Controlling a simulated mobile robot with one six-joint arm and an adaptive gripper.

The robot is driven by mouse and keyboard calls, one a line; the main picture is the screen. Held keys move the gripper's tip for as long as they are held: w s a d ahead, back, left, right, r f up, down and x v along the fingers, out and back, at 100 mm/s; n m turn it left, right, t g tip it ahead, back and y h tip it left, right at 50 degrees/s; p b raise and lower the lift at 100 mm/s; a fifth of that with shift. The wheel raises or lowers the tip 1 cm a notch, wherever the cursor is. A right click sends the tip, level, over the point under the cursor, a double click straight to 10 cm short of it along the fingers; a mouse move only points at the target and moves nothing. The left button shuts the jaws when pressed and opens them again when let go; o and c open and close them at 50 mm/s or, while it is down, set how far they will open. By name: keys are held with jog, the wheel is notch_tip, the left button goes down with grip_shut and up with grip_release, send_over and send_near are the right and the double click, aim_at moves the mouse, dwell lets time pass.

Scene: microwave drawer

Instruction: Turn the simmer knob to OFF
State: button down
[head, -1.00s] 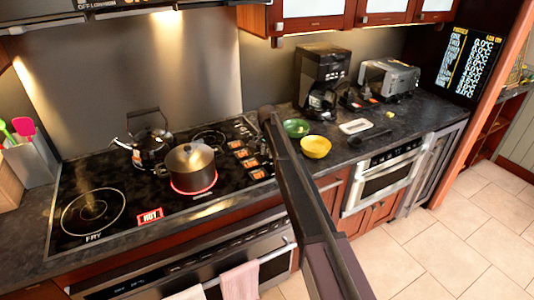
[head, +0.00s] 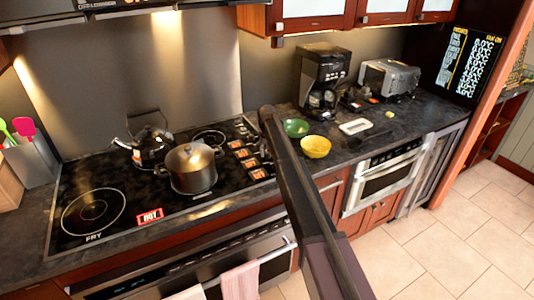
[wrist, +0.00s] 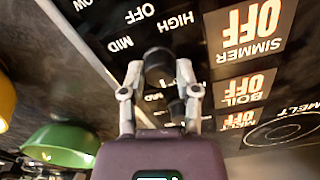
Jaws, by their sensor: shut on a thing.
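In the wrist view my gripper (wrist: 160,72) is shut on a black knob, the simmer knob (wrist: 158,60), with one finger on each side of it. The simmer display (wrist: 250,28), in line with this knob, reads OFF. In the head view my dark arm reaches toward the right end of the black cooktop (head: 130,205) and hides the gripper and the knob. A pot (head: 191,168) stands on the cooktop, with no red glow under it.
A second black knob (wrist: 178,108) sits close below the held one in the wrist view. The boil display (wrist: 245,88) also reads OFF. A green bowl (head: 295,127) and a yellow bowl (head: 316,146) stand right of the cooktop, near my arm. A kettle (head: 150,145) stands behind the pot.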

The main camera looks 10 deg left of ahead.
jog(key=shift+n, duration=0.3)
jog(key=shift+c, duration=1.7)
grip_release()
